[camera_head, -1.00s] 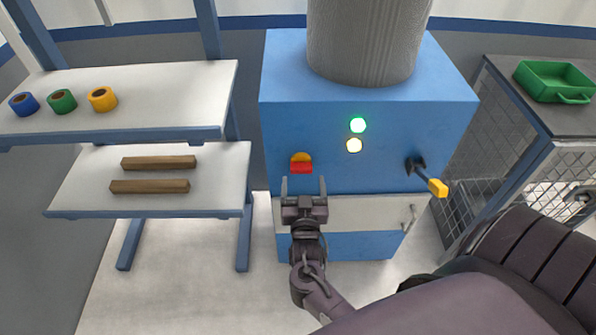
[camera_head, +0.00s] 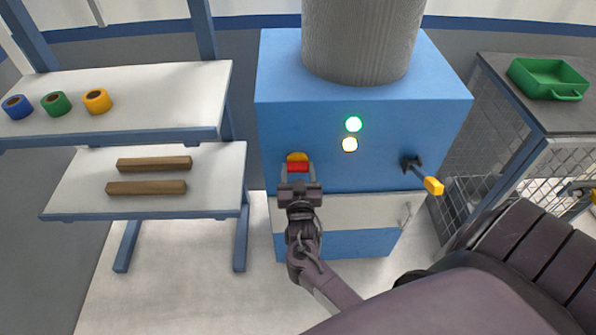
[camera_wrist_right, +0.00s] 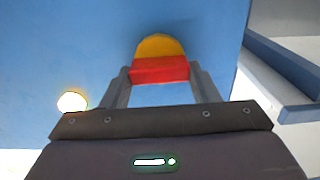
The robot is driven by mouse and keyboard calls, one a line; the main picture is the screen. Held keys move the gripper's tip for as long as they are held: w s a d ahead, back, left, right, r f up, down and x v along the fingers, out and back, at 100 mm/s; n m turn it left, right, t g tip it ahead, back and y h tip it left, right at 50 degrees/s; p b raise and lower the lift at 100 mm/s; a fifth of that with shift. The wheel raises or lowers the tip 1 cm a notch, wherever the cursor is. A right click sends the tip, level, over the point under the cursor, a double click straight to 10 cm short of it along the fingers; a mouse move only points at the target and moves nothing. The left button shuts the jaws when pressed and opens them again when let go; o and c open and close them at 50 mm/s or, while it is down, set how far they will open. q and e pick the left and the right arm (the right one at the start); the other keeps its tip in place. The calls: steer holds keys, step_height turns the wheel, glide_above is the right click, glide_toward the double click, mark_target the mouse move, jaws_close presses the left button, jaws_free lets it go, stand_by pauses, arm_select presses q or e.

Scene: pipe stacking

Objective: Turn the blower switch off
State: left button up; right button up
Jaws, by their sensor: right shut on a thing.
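The blower is a blue box (camera_head: 380,165) with a wide grey duct (camera_head: 360,40) on top. A red-and-yellow switch (camera_head: 298,167) sits on the left of its front face, with the yellow rounded part above the red block. It also shows in the right wrist view (camera_wrist_right: 160,69). My right gripper (camera_head: 297,170) has its fingers on both sides of the red block and is shut on it. A green light (camera_head: 353,124) and a pale yellow light (camera_head: 349,145) glow on the box front. My left gripper is not in view.
A lever with a yellow handle (camera_head: 433,186) sticks out on the box's right. A shelf (camera_head: 150,105) with tape rolls stands at the left, and two brown bars (camera_head: 146,187) lie on its lower board. A green tray (camera_head: 548,78) sits on the right-hand mesh cabinet.

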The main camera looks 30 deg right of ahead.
steer(key=shift+n, duration=0.3)
steer(key=n+p, duration=0.2)
steer(key=shift+r+n, duration=0.1)
steer(key=shift+n, duration=0.2)
steer(key=n+p, duration=0.2)
steer(key=n, duration=0.2)
steer(key=shift+a+n+p, duration=0.1)
steer(key=shift+n+p, duration=0.2)
steer(key=n+p, duration=0.1)
steer(key=n, duration=0.1)
steer(key=n+p, duration=0.1)
steer(key=n, duration=0.2)
steer(key=shift+w+a+f, duration=0.1)
steer(key=shift+f, duration=0.1)
steer(key=shift+f+n+p, duration=0.2)
steer(key=shift+n+p, duration=0.6)
steer(key=shift+n, duration=1.7)
steer(key=o, duration=1)
